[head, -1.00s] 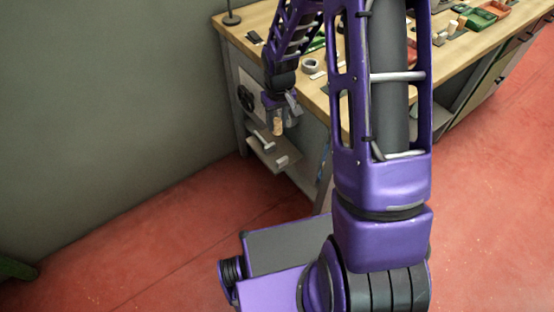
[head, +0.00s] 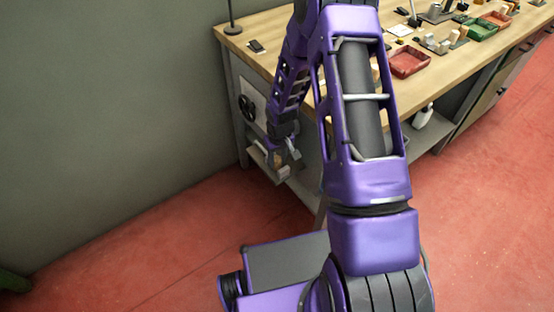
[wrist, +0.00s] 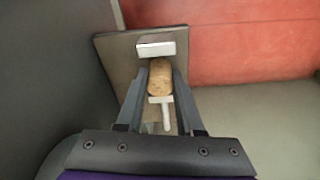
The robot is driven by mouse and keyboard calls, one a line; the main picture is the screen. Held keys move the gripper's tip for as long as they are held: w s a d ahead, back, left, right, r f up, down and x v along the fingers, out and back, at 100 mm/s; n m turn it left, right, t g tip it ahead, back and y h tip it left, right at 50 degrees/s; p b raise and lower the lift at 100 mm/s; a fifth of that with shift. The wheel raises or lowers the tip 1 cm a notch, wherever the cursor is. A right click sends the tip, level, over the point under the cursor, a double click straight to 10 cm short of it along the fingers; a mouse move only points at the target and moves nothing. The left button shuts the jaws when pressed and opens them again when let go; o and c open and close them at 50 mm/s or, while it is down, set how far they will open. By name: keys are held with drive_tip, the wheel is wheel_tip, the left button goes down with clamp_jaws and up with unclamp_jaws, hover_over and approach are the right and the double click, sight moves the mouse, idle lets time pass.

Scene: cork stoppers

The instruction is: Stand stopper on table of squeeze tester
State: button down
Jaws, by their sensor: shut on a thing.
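In the wrist view my gripper (wrist: 160,80) is shut on a tan cork stopper (wrist: 159,72), one finger on either side of it. Below is the squeeze tester's flat grey table (wrist: 117,58). The stopper appears between the tester's pale fixed block (wrist: 155,46) and its T-shaped metal pusher (wrist: 166,117). I cannot tell whether the stopper's lower end touches the table. In the head view my gripper (head: 285,151) is down at the tester (head: 259,157) on the bench's end, hiding much of it. The stopper cannot be made out clearly there.
The wooden workbench (head: 290,59) carries a red tray (head: 409,62), a green tray (head: 481,30) and small parts. A dark handwheel (head: 247,108) is on its end panel. A grey wall (head: 110,110) stands to the left.

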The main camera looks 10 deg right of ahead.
drive_tip(key=shift+f, duration=0.1)
drive_tip(key=c, duration=0.5)
unclamp_jaws()
drive_tip(key=shift+c, duration=0.2)
wheel_tip(320, 180, up, 12)
drive_tip(key=s+p, duration=0.1)
drive_tip(key=p, duration=0.1)
drive_tip(key=shift+s+d, duration=0.15)
drive_tip(key=shift+s, duration=0.05)
